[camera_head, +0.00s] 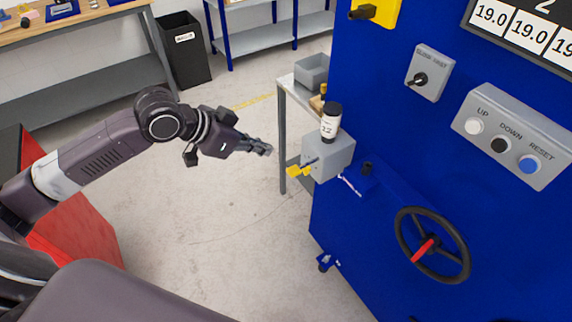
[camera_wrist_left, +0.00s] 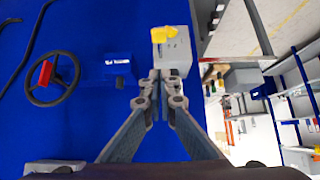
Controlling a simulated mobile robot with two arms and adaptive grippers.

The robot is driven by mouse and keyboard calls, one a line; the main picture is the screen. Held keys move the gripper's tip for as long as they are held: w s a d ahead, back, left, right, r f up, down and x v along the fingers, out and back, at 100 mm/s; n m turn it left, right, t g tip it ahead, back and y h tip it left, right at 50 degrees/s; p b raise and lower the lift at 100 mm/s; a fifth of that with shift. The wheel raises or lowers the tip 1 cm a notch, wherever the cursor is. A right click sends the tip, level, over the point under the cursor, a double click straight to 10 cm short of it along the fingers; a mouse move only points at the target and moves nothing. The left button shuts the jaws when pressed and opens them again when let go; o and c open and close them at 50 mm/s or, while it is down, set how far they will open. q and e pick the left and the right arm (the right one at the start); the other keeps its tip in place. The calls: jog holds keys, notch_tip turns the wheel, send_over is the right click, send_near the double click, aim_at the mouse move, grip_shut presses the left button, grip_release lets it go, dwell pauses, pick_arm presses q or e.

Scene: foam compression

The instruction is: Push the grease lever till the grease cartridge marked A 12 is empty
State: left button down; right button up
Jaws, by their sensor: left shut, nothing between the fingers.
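The grease cartridge (camera_head: 331,122) is a white cylinder with dark ends, upright on top of a grey block (camera_head: 334,155) on the blue machine's side. Its label shows "12"; the rest is too small to read. The grease lever (camera_head: 300,171) has a yellow end and sticks out from the block's left. In the left wrist view the yellow lever end (camera_wrist_left: 163,35) shows above my fingertips, against the grey block (camera_wrist_left: 180,55). My left gripper (camera_head: 266,150) is shut and empty, left of the block and apart from it. My right gripper is not in view.
The blue machine (camera_head: 375,150) fills the right, with a black handwheel (camera_head: 432,244) and a grey button panel (camera_head: 514,136). A grey table (camera_head: 285,100) stands behind the block. A black bin (camera_head: 184,55) is at the back. The floor below my left arm is clear.

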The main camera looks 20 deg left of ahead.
pick_arm(q)
jog(key=shift+d+f, duration=0.1)
jog(key=p, duration=0.3)
send_over(297, 168)
jog(key=s+a, duration=0.2)
jog(key=s, duration=0.1)
notch_tip(297, 168, down, 6)
jog(key=f, duration=0.4)
jog(key=shift+w+p, duration=0.3)
jog(key=shift+p, duration=0.05)
jog(key=shift+f, duration=0.5)
